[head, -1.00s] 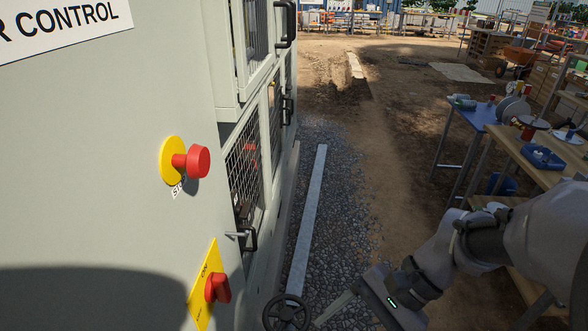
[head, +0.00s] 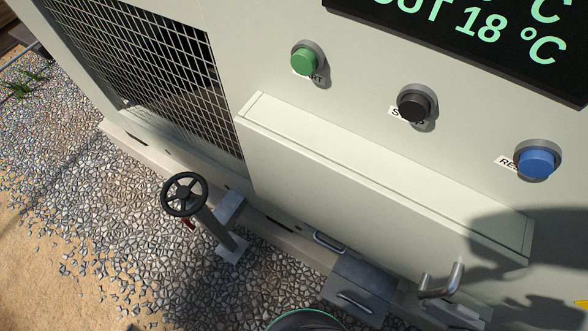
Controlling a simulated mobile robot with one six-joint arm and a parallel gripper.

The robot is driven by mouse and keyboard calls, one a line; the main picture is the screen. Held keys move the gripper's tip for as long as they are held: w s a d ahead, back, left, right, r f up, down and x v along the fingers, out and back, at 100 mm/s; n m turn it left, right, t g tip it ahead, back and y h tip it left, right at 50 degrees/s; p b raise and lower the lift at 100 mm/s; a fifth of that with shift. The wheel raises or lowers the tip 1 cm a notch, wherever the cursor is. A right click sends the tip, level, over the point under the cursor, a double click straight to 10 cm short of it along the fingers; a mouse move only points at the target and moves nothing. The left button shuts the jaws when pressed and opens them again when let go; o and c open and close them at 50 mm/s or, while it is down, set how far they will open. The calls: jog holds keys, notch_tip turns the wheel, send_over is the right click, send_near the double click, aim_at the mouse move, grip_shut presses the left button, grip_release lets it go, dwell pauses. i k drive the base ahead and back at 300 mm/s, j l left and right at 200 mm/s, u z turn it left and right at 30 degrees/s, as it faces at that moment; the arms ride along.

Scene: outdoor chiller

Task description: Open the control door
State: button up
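A pale raised door-like panel (head: 340,190) sticks out from the cabinet wall below a row of buttons. It looks shut; I cannot tell for sure that it is the control door. A bent metal lever handle (head: 441,281) shows near its lower right, partly in shadow. A small bar handle (head: 329,242) shows by its lower edge. My gripper is not in the head view now, so its state and its distance from the panel are hidden.
Above the panel are a green button (head: 304,60), a black button (head: 413,103), a blue button (head: 536,161) and a display (head: 480,30). A black handwheel (head: 184,194) stands on the gravel (head: 90,185) at left. A mesh grille (head: 150,70) is behind it.

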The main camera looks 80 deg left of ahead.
aim_at(431, 250)
jog(key=u, duration=0.4)
jog(key=k+u, duration=0.1)
jog(key=u, duration=0.75)
jog(key=k+u, duration=0.1)
jog(key=u, duration=0.7)
jog(key=k+l, duration=0.2)
jog(key=k, duration=0.2)
